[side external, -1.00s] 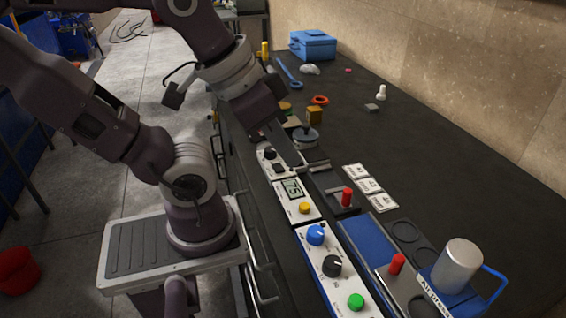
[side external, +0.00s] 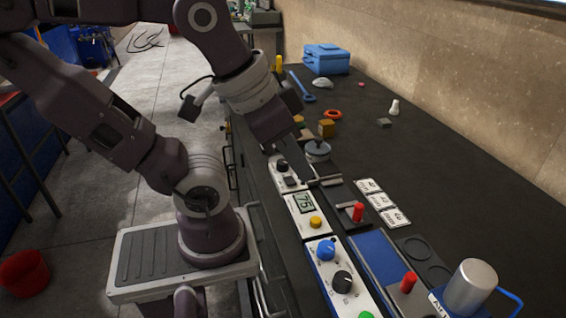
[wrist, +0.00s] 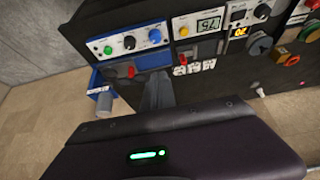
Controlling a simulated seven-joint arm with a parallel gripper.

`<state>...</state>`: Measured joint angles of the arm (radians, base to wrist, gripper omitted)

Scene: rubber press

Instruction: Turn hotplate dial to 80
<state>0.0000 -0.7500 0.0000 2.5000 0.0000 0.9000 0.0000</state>
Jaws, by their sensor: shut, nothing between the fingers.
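A small white control box with a black dial (side external: 283,167) stands in the row of panels beside a low metal plate, and seems to be the hotplate control. In the wrist view its black dial (wrist: 262,12) is at the top right, near an orange readout (wrist: 241,31) that is too small to read surely. In the wrist view my gripper (wrist: 158,82) points toward the panels, left of the dial.
A white panel with a display (side external: 305,202) reading about 75 and a yellow knob (side external: 315,222) is nearer the camera. A blue-edged panel with a blue knob (side external: 326,250) and black knob follows. Red-handled levers (side external: 358,212) and white cards (side external: 380,201) lie to the right.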

